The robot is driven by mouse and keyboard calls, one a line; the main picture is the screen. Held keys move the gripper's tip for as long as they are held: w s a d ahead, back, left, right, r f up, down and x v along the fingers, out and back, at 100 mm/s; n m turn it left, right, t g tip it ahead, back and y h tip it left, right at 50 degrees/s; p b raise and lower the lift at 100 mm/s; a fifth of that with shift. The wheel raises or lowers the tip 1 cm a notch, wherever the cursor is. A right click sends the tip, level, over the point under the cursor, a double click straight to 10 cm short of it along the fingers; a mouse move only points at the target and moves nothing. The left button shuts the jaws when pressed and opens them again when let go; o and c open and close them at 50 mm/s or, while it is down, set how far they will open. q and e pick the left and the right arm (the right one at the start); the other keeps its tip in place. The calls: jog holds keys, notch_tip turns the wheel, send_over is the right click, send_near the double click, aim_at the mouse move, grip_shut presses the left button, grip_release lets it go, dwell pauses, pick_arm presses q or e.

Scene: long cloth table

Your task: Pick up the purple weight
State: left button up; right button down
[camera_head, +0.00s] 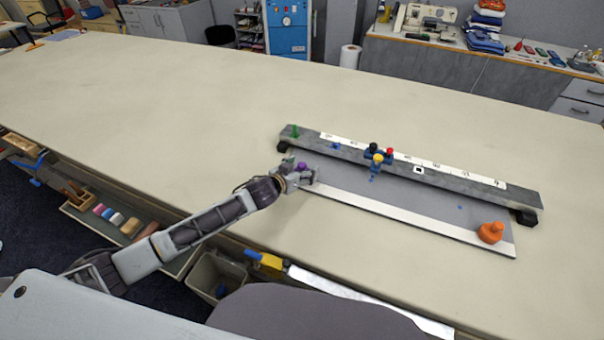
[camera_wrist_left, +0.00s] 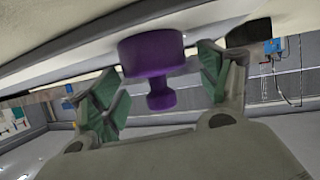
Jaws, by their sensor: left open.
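The purple weight (camera_wrist_left: 151,55) shows large in the left wrist view, a wide round body with a narrower knob. It lies between the two green-padded fingers of my left gripper (camera_wrist_left: 160,88), with a visible gap on each side. In the head view the purple weight (camera_head: 301,167) shows as a small patch at the left end of the grey board, partly hidden by my left gripper (camera_head: 297,174). The left gripper is open around it. My right gripper is not in view.
A long grey beam (camera_head: 440,178) with a white number strip stands behind the grey board (camera_head: 400,200). A green piece (camera_head: 295,131) sits on its left end. Black, yellow, red and blue pieces (camera_head: 378,158) cluster mid-beam. An orange weight (camera_head: 491,232) stands at the board's right end. The table's left is clear.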

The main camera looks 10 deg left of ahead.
aim_at(302, 164)
pick_arm(q)
grip_shut()
jog(key=shift+w+r, duration=0.1)
jog(key=shift+r, duration=0.05)
dwell(0.4)
jog(key=shift+r, duration=0.1)
jog(key=shift+r, duration=4.9)
